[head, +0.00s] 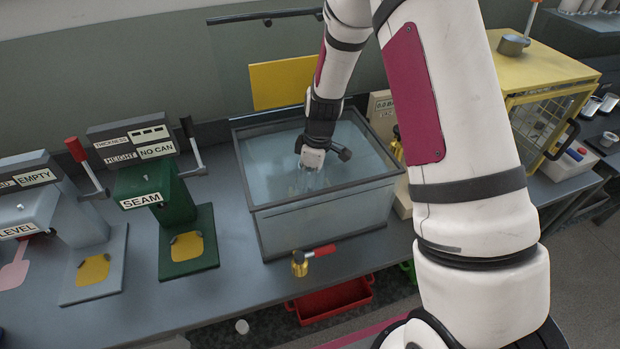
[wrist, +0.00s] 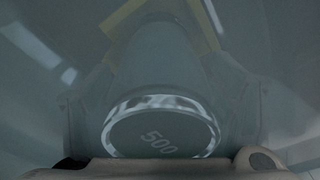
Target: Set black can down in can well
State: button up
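My gripper (head: 312,172) reaches down into the glass-walled tank (head: 325,220), with its fingers below the water surface. In the wrist view the black can (wrist: 160,134) stands end-on to the camera, with a bright silver rim and "500" on its dark lid. Its body runs away from the camera. Blurred finger shapes of my gripper (wrist: 160,110) flank the can on both sides and appear closed on it. A faint yellow frame (wrist: 122,18), perhaps the can well, shows beyond the can's far end. Whether the can touches it cannot be told.
Dark rims edge the tank. A brass valve with a red handle (head: 301,263) sits at its front. A green seam gauge (head: 160,195) and a grey gauge (head: 75,215) stand left. A yellow cage (head: 545,85) stands right. A red bin (head: 332,299) is below the bench.

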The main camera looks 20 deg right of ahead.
jog(key=r, duration=0.8)
jog(key=d+r+b, duration=0.1)
jog(key=r, duration=0.3)
jog(key=shift+s+d+r, duration=0.1)
jog(key=shift+s+r, duration=0.05)
jog(key=shift+s, duration=0.2)
jog(key=s+r+m+t, duration=0.2)
jog(key=s+r+m, duration=0.3)
jog(key=s+r, duration=0.7)
jog(key=s+r+m+t, duration=0.1)
jog(key=s+r+m, duration=0.2)
jog(key=s, duration=0.4)
jog(key=s+r+m+t+h, duration=0.1)
jog(key=s+r+m, duration=0.2)
jog(key=s, duration=0.4)
jog(key=shift+a+r, duration=0.3)
jog(key=shift+r, duration=0.15)
jog(key=shift+c, duration=0.4)
